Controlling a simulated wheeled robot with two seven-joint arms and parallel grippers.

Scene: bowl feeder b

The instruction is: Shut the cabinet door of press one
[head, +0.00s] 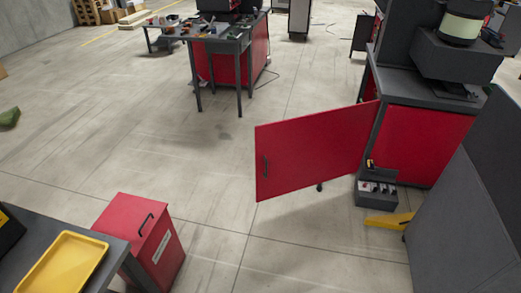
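The red cabinet door (312,150) stands wide open in the head view. It sticks out to the left from the dark press cabinet (425,140) at the right, where its right edge meets the frame. A dark vertical handle (266,167) sits near the door's free left edge. The cabinet's inside is mostly hidden behind the door. Neither of my grippers shows in the head view.
A grey bin with small parts (376,193) and a yellow floor piece (388,220) lie by the cabinet. A red box with a handle (142,240) and a table with a yellow tray (38,284) stand at lower left. The floor left of the door is clear.

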